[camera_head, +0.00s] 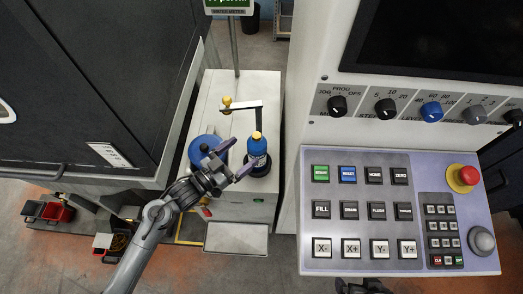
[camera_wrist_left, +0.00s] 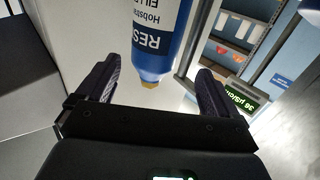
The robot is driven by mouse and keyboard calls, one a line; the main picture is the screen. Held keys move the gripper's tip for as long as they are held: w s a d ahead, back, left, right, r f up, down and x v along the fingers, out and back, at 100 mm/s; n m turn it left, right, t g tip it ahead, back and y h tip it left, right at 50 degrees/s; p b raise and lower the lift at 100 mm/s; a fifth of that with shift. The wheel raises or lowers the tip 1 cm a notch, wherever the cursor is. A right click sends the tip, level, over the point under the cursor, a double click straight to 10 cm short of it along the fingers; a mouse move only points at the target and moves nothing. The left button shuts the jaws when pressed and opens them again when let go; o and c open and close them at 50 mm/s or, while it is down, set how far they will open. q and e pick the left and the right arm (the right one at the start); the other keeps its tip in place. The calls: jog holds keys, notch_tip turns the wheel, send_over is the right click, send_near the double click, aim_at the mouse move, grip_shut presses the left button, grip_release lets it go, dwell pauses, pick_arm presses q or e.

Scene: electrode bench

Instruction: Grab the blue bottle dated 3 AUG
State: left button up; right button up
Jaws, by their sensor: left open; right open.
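A blue bottle (camera_head: 258,147) with a yellow cap and a white label stands upright on a dark round base on the white cabinet. My left gripper (camera_head: 237,158) is open, just left of the bottle, with its fingers pointing toward it. In the left wrist view the bottle (camera_wrist_left: 152,40) appears upside down between the two open fingers (camera_wrist_left: 155,85), with no finger visibly touching it. Part of the label lettering shows, but I cannot read a date. My right gripper (camera_head: 364,287) is only partly in view at the bottom edge, open, below the control panel.
A blue round object (camera_head: 207,148) sits left of the bottle, partly behind my left gripper. The control panel (camera_head: 485,262) stands to the right, and a dark machine (camera_head: 90,80) to the left.

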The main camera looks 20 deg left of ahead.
aim_at(261, 140)
pick_arm(q)
jog(key=shift+d+b+x, duration=0.15)
jog(key=shift+b+x, duration=0.15)
jog(key=shift+x, duration=1.75)
jog(key=shift+d+b+x, duration=0.2)
jog(key=shift+b+x, duration=0.05)
jog(key=shift+x, duration=1.8)
jog(key=shift+s+r, duration=0.2)
jog(key=shift+r, duration=0.1)
grip_shut()
